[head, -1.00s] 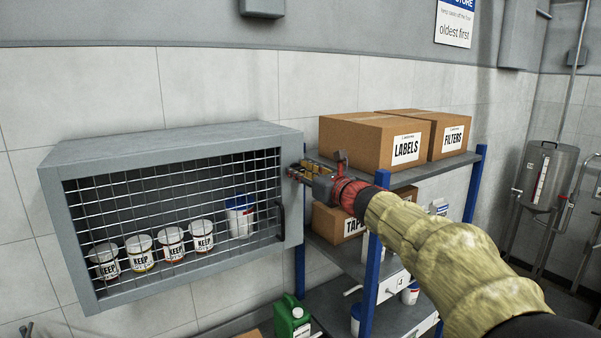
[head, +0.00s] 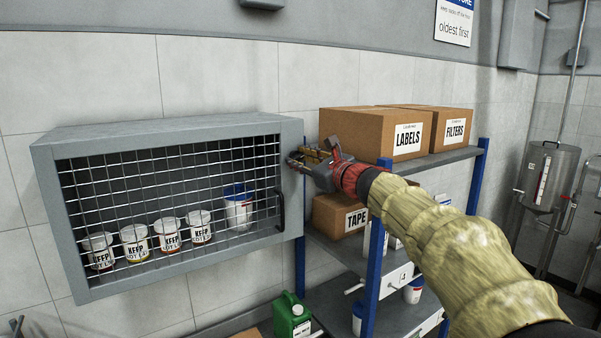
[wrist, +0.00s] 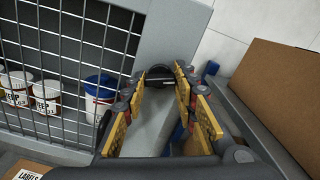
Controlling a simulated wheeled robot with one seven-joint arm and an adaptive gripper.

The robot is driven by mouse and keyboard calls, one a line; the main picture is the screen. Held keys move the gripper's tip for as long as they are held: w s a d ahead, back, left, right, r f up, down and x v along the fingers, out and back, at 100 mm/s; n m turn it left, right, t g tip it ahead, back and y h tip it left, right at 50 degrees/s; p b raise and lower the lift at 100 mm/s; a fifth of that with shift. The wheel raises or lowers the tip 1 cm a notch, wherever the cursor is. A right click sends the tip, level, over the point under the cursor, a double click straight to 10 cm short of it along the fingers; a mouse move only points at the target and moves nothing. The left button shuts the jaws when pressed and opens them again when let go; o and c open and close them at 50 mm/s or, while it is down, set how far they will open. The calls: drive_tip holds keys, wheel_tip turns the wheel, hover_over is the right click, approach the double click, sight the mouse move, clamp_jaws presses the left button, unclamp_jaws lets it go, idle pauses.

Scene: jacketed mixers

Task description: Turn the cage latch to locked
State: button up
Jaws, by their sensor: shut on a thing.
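The grey cage (head: 160,133) with a wire mesh front hangs on the wall at the left of the head view. My gripper (head: 297,160) is at the upper right edge of the cage front. In the wrist view its yellow-padded fingers (wrist: 158,82) are closed around a small dark part at the cage's right frame, which I take to be the cage latch (wrist: 159,71). The fingers hide much of the latch, so I cannot read its exact angle. The mesh door looks closed, with a dark handle (head: 281,211) below the gripper.
Several KEEP pots (head: 168,234) and a blue-lidded tub (head: 238,207) stand inside the cage. A blue-post shelf (head: 375,265) with LABELS (head: 360,137) and FILTERS (head: 452,131) boxes stands close to the right of my gripper. A green jug (head: 291,314) is below.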

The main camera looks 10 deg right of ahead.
drive_tip(key=shift+f+n+b, duration=0.1)
drive_tip(key=shift+n+b, duration=6.7)
drive_tip(key=shift+b, duration=0.15)
drive_tip(key=o, duration=1.2)
drive_tip(key=shift+c, duration=0.2)
drive_tip(key=shift+s, duration=0.1)
drive_tip(key=v, duration=1.1)
drive_tip(key=shift+s+d, duration=0.15)
drive_tip(key=shift+s, duration=0.25)
